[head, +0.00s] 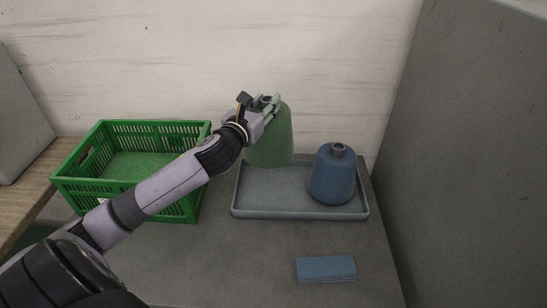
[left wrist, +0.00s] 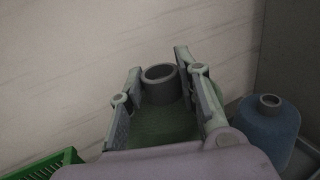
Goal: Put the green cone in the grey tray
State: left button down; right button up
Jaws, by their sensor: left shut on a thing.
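The green cone (head: 273,143) is held by my left gripper (head: 265,103), which is shut on its top. In the left wrist view the cone's grey tube end (left wrist: 159,82) shows between the two fingers (left wrist: 160,95). The cone is upright over the back left part of the grey tray (head: 272,212). The gripper and forearm hide part of it, and I cannot tell how far its base is above the tray. A blue cone (head: 332,178) stands in the tray's right part, and it also shows in the left wrist view (left wrist: 266,132). My right gripper is not in view.
A green crate (head: 82,186) stands left of the tray, partly behind my left arm. A blue flat block (head: 325,268) lies on the grey table (head: 230,262) in front of the tray. A grey wall panel (head: 470,150) rises at the right.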

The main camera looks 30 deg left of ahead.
aim_at(266, 148)
pick_arm(q)
notch_tip(266, 148, down, 10)
jog(key=shift+f+b, duration=0.2)
jog(key=shift+b, duration=0.1)
jog(key=shift+f, duration=1.95)
jog(key=shift+f+b, duration=0.15)
jog(key=shift+b, duration=0.15)
jog(key=c, duration=1.2)
grip_release()
jog(key=shift+s+f, duration=0.1)
